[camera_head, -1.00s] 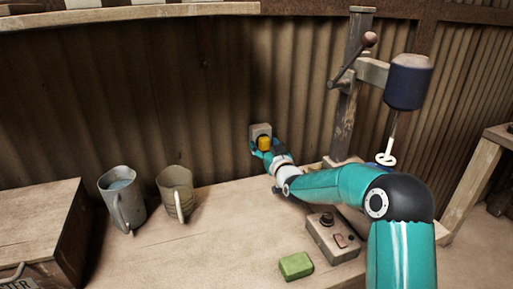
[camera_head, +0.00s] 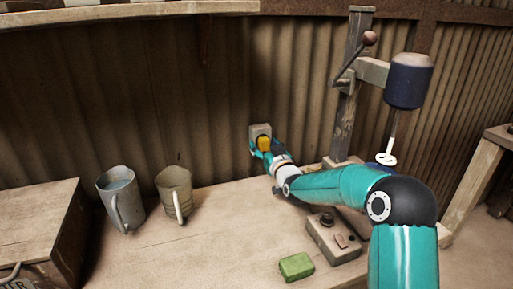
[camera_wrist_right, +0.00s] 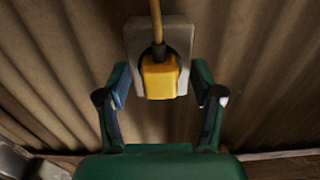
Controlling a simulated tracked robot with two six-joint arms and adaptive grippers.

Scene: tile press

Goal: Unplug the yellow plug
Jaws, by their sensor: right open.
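The yellow plug (camera_head: 263,144) sits at the socket (camera_head: 260,131) on the corrugated wall, above the back of the bench. In the right wrist view the plug (camera_wrist_right: 159,77) is in front of the pale socket plate (camera_wrist_right: 137,45), with its yellow cord running up. My right gripper (camera_head: 262,151) is at the plug. In the right wrist view its two fingers (camera_wrist_right: 160,88) stand open on either side of the plug, with a gap to each side. My left gripper does not show.
Two metal mugs, one (camera_head: 120,197) left of the other (camera_head: 174,192), stand on the bench (camera_head: 215,235). A control box (camera_head: 333,238) and a green block (camera_head: 296,266) lie below my right arm. The press (camera_head: 351,100) rises at right. A wooden crate (camera_head: 40,225) is at far left.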

